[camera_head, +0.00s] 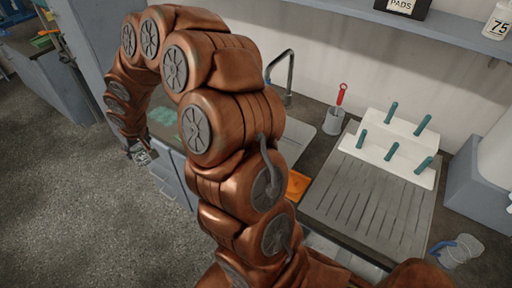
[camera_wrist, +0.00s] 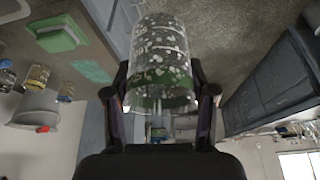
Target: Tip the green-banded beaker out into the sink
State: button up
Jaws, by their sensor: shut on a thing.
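The green-banded beaker (camera_wrist: 160,60) is clear, with pale specks showing on or in its wall and a green band (camera_wrist: 160,103) near my fingers. In the wrist view my gripper (camera_wrist: 160,98) is shut on it, one finger on each side. In the head view my gripper (camera_head: 141,153) hangs at the left over the floor, in front of the cabinets and apart from the sink. The beaker is too small and hidden there to make out its tilt. The sink (camera_head: 299,133) shows only in part behind my arm, below the tap (camera_head: 289,78).
A grooved drainboard (camera_head: 365,203) lies right of the sink, with a white peg rack (camera_head: 392,145) behind it. A grey cup with a red-handled brush (camera_head: 338,107) stands near the tap. Goggles (camera_head: 457,250) lie at the right. Open floor (camera_head: 110,225) spreads at the left.

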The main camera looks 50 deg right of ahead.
jog(key=s+d+f+m+b, duration=0.1)
jog(key=s+d+f+b, duration=0.15)
jog(key=d, duration=0.75)
jog(key=s+d+f+m+h+b, duration=0.1)
jog(key=d+f, duration=0.3)
jog(key=d, duration=0.5)
jog(key=s+d+f+m+b, duration=0.1)
jog(key=d+f+b, duration=0.15)
jog(key=d, duration=0.75)
jog(key=s+d+f+m+b, duration=0.1)
jog(key=s+d+f, duration=0.3)
jog(key=s+d, duration=0.3)
jog(key=s+d+f+m+h+b, duration=0.1)
jog(key=s+d+f, duration=0.2)
jog(key=s+d, duration=0.4)
jog(key=s+d+f+m+g+b, duration=0.1)
jog(key=s+d+f+b, duration=0.1)
jog(key=s+d+f, duration=0.2)
jog(key=s+d, duration=0.3)
jog(key=s, duration=0.2)
jog(key=shift+s+f+m, duration=0.35)
jog(key=shift+s+m, duration=0.05)
jog(key=shift+d+f, duration=0.1)
